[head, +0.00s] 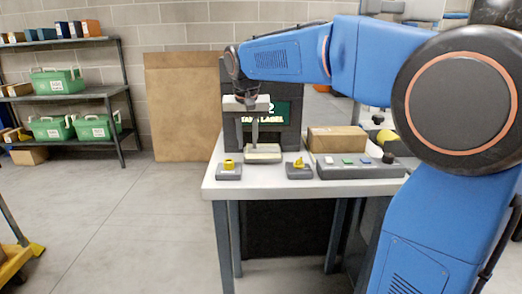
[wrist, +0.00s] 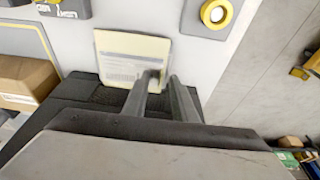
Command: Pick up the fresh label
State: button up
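The fresh label (head: 263,153) is a pale cream sheet at the foot of the dark label printer (head: 234,95), whose green screen (head: 272,114) reads in part "LABEL". In the wrist view the label (wrist: 118,50) shows lines of print, and its lower edge meets the dark printer. My gripper (head: 248,146) points down at the printer's front. Its two fingers stand apart with a gap between them. In the wrist view the gripper (wrist: 163,78) has its fingertips over the label's lower right part. Whether they touch it I cannot tell.
A yellow button box (head: 229,171) and another grey box with a yellow top (head: 299,167) sit at the table's front. A cardboard box (head: 337,139) stands behind a control panel (head: 360,168) on the right. A shelf with green crates (head: 58,82) is far left.

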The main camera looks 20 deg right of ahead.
grip_shut()
jog(key=shift+r, duration=0.15)
